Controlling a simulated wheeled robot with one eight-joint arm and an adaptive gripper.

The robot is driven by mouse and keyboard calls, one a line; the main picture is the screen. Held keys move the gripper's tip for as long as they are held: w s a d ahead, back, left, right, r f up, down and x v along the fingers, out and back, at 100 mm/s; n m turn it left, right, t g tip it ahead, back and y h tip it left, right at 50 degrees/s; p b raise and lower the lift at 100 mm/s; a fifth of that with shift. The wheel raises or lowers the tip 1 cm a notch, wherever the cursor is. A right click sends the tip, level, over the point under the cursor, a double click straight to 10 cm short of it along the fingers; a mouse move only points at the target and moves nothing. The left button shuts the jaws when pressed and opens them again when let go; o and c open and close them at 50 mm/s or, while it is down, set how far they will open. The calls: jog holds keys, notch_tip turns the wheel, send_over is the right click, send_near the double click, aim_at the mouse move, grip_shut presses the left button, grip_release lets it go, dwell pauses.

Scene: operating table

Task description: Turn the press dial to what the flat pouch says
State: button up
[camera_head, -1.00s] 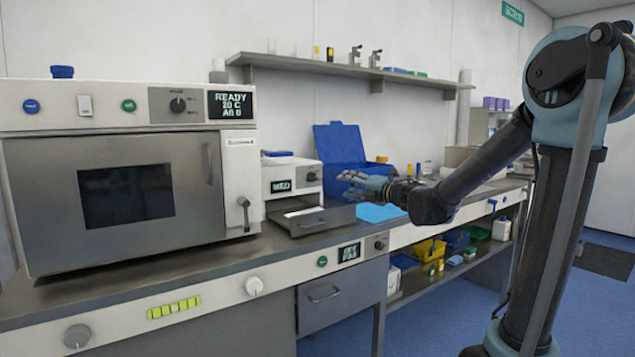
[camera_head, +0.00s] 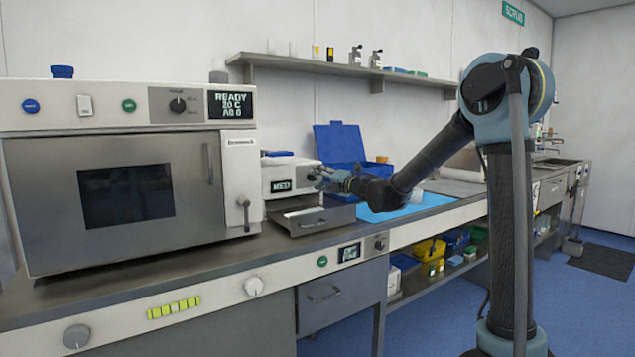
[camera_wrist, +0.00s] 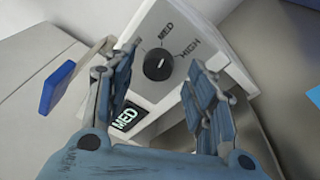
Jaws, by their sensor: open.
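The press (camera_head: 291,180) is a white box with a small display reading MED (camera_head: 281,187) and a pulled-out drawer below. A third label position is not readable. The display (camera_wrist: 125,117) also reads MED there. My gripper (camera_head: 318,177) is open at the press front; in the wrist view its blue fingers (camera_wrist: 152,72) stand on either side of the dial, apparently apart from it. I cannot make out a flat pouch.
A large steriliser (camera_head: 110,190) with display READY stands left of the press. An open blue case (camera_head: 340,150) is behind my gripper, and a light blue mat (camera_head: 430,203) lies on the counter to the right. A shelf (camera_head: 330,66) hangs above.

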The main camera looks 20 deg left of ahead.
jog(key=shift+x, duration=0.85)
jog(key=c, duration=1.1)
jog(key=shift+o, duration=0.2)
jog(key=shift+d+r+n, duration=0.1)
jog(key=shift+n, duration=1.5)
jog(key=o, duration=1.1)
jog(key=shift+c, duration=0.2)
jog(key=v, duration=1.1)
jog(key=shift+s+d, duration=0.15)
jog(key=shift+d, duration=0.2)
jog(key=shift+r, duration=0.15)
